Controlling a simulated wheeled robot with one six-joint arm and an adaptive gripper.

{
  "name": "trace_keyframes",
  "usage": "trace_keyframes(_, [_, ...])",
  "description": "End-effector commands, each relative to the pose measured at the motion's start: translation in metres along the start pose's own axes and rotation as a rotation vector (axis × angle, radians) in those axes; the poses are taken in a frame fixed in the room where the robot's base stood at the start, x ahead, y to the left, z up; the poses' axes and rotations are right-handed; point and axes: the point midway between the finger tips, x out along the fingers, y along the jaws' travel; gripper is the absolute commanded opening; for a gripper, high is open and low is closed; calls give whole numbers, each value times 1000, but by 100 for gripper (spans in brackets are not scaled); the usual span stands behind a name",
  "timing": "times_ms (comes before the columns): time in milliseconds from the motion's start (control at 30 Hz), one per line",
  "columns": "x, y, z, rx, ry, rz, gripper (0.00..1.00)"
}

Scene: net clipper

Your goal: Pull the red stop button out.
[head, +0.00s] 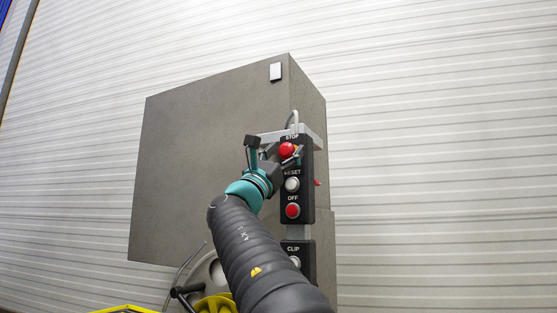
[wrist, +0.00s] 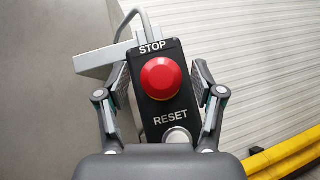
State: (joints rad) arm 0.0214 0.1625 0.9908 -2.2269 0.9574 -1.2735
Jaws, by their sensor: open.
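The red stop button (head: 287,149) is a round mushroom head at the top of a black control panel (head: 308,190), under the word STOP. In the wrist view the stop button (wrist: 161,78) lies between my fingers, a little beyond their tips. My gripper (head: 274,150) is open, one finger on each side of the panel's upper part. In the wrist view my gripper (wrist: 160,95) shows clear gaps between its fingers and the button. Whether a finger touches the panel's sides I cannot tell.
Below the stop button are a white RESET button (head: 292,184) and a red OFF button (head: 293,211). A lower CLIP panel (head: 293,249) hangs beneath. A grey bracket (wrist: 95,60) and a large grey cabinet (head: 200,160) stand behind. A yellow rail (wrist: 285,155) runs at lower right.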

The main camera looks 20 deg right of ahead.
Motion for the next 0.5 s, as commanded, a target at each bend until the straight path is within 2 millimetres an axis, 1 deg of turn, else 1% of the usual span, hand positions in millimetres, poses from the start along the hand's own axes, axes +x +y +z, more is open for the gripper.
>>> trace_keyframes(167, [-13, 0, 1, 1, 1, 1, 68])
trace_keyframes(267, [-28, 1, 1, 1, 1, 3, 68])
trace_keyframes(500, [-70, 1, 1, 1, 1, 4, 68])
